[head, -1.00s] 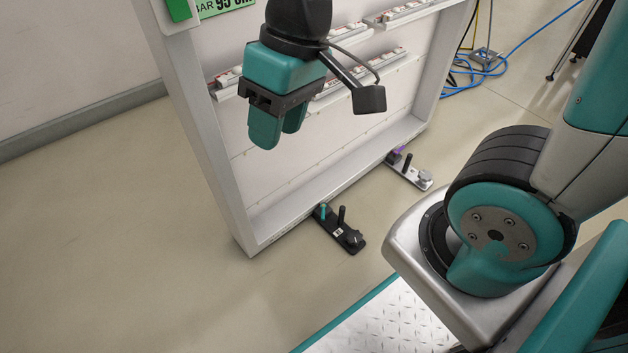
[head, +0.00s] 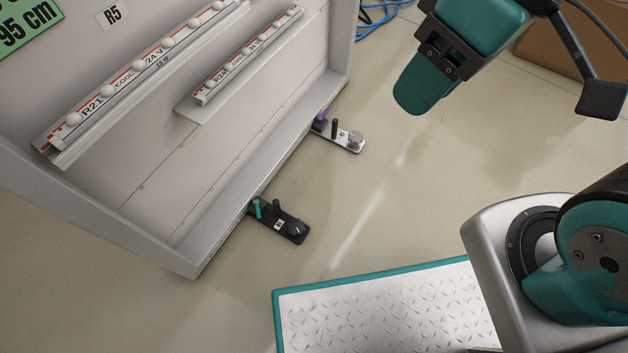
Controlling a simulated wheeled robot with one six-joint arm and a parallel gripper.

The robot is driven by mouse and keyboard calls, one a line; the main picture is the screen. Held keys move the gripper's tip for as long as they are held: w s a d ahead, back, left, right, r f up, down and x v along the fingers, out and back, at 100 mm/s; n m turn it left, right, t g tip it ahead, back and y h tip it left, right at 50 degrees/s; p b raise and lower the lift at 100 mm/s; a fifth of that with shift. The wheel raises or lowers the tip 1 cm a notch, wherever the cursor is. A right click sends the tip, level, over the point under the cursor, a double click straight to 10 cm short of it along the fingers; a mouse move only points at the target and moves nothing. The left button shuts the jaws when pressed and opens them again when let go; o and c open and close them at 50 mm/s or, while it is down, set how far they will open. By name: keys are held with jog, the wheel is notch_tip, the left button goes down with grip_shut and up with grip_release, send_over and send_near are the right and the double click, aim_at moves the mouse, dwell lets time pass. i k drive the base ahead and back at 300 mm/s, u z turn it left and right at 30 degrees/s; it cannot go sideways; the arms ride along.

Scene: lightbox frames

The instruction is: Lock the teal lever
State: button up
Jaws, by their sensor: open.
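The teal lever (head: 257,209) is a short upright peg on a dark floor plate (head: 291,229) at the foot of the grey frame. A black peg (head: 277,207) stands beside it on the same plate. My gripper (head: 428,82) is at the upper right in the head view, in the air and well apart from the lever. Its teal fingers overlap in this view, so the gap between them is hidden. Nothing shows between them.
A second, silver floor plate (head: 348,141) with a purple lever (head: 322,115) sits farther back along the frame (head: 225,215). Labelled rails (head: 140,75) jut from the panel. Blue cable (head: 375,14) lies behind it. The floor (head: 390,190) right of the plates is clear.

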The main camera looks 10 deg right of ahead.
aim_at(256, 202)
jog(key=z, duration=1.8)
jog(key=k, duration=0.95)
jog(key=u, duration=1.5)
jog(key=i, duration=0.5)
jog(key=u, duration=0.1)
